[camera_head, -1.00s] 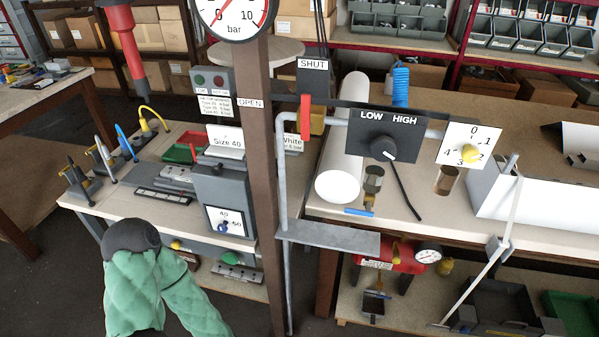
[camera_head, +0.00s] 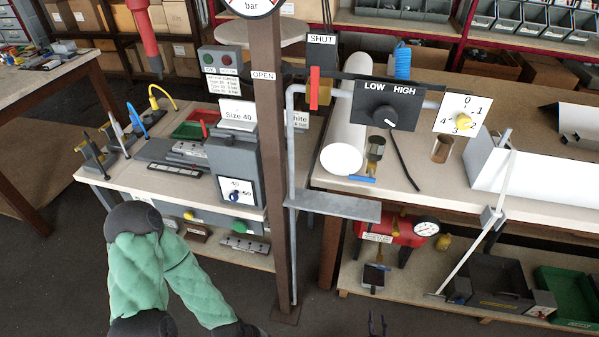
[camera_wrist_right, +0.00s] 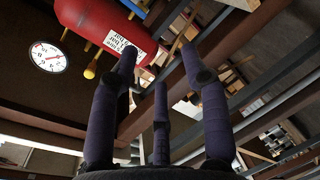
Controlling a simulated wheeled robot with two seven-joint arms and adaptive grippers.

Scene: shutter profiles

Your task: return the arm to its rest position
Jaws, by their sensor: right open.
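My right gripper (camera_head: 377,325) shows only by its dark fingertips at the bottom edge of the head view, above the floor and in front of the right bench. In the right wrist view its purple fingers (camera_wrist_right: 160,75) are spread apart with nothing between them. The red tank (camera_wrist_right: 105,25) with a white label lies beyond them there. My left arm, in a green padded sleeve (camera_head: 150,265), is bent at the lower left of the head view. My left gripper is out of view.
A brown post (camera_head: 272,180) stands between the benches. The left bench (camera_head: 120,180) carries tools. Floor in front is clear.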

